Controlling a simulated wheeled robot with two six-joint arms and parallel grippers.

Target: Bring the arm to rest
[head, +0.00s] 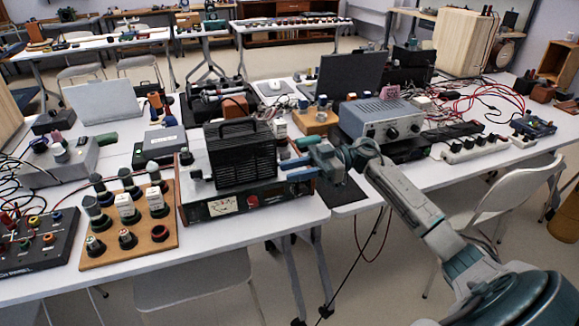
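My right arm (405,200) comes in from the lower right and reaches left over the edge of the benches. My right gripper (298,160) points left, with its two fingers apart, so it looks open. It is beside the right side of a black finned box (240,155). I cannot tell whether a finger touches the box or the unit under it. I see nothing clearly held between the fingers. My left arm and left gripper are not in view.
The black box stands on a metered unit (222,207). A wooden board with knobs (158,232) is left of it. A grey instrument (380,118) and power strips (475,146) stand right of the gripper. A white chair (515,190) is beyond my forearm. Floor shows between bench and arm.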

